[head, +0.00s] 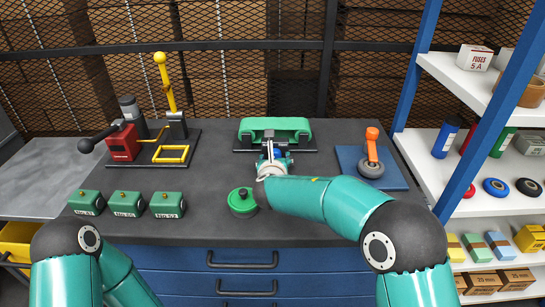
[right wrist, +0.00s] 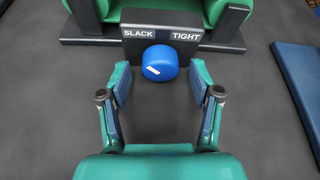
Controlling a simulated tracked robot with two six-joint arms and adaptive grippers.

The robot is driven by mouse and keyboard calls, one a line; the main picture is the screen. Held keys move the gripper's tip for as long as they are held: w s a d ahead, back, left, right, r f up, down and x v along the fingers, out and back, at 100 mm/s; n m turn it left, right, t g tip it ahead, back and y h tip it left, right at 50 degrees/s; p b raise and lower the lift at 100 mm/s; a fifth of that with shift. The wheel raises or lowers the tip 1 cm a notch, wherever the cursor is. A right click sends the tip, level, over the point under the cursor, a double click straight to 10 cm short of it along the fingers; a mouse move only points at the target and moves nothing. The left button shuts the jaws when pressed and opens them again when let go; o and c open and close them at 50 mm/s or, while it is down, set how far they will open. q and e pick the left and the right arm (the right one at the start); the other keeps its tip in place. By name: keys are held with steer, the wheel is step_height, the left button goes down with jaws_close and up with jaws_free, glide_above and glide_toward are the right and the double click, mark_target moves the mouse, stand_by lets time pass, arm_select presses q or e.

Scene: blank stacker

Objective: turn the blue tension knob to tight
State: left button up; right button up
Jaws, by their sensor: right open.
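The blue tension knob (right wrist: 160,63) sits on the front of a dark plate (right wrist: 160,38) lettered SLACK on the left and TIGHT on the right. A short white mark shows on the left part of the knob's visible face. My right gripper (right wrist: 161,84) is open, with one finger on each side just in front of the knob. The fingers look apart from it. In the head view my right gripper (head: 272,160) hides most of the knob below the green machine (head: 275,125). My left gripper is out of view; only part of that arm shows.
A green round-lidded pot (head: 242,202) stands left of my right forearm. A blue board (head: 348,158) with an orange-handled tool (head: 372,150) lies to the right. A red lever device (head: 123,142) and several green blocks (head: 126,204) are on the left.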

steer(key=shift+w+f, duration=0.15)
steer(key=shift+w, duration=0.2)
steer(key=c, duration=1.1)
steer(key=b, duration=0.2)
steer(key=m+y+b, duration=0.1)
steer(key=b, duration=0.1)
steer(key=shift+d+f, duration=0.15)
steer(key=shift+f, duration=0.1)
steer(key=shift+c, duration=0.2)
steer(key=shift+r+m+y+b, duration=0.2)
steer(key=shift+m+y+b, duration=0.15)
steer(key=shift+b, duration=0.35)
steer(key=shift+r, duration=0.1)
steer(key=o, duration=1.1)
steer(key=shift+o, duration=0.2)
steer(key=shift+r, duration=0.1)
